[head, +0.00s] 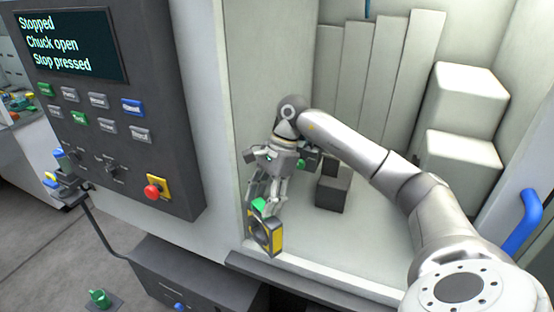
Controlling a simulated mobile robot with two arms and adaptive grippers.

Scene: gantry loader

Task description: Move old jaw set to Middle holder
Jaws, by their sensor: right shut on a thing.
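My right gripper (265,200) reaches into the machine's opening from the right and points down. It is shut on a yellow and dark block with a round opening, which looks like the old jaw set (266,236). A small green patch shows at the top of the block, between the fingers. The block hangs tilted near the front sill of the opening, and I cannot tell whether it touches the sill. My left gripper is not in view. I cannot pick out the Middle holder in this view.
The control panel (120,120) at left reads "Stopped, Chuck open, Stop pressed". A dark block (333,188) stands inside the machine behind the gripper. A blue handle (523,222) is at right. A green piece (100,298) is at lower left. The front sill (330,283) edges the opening.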

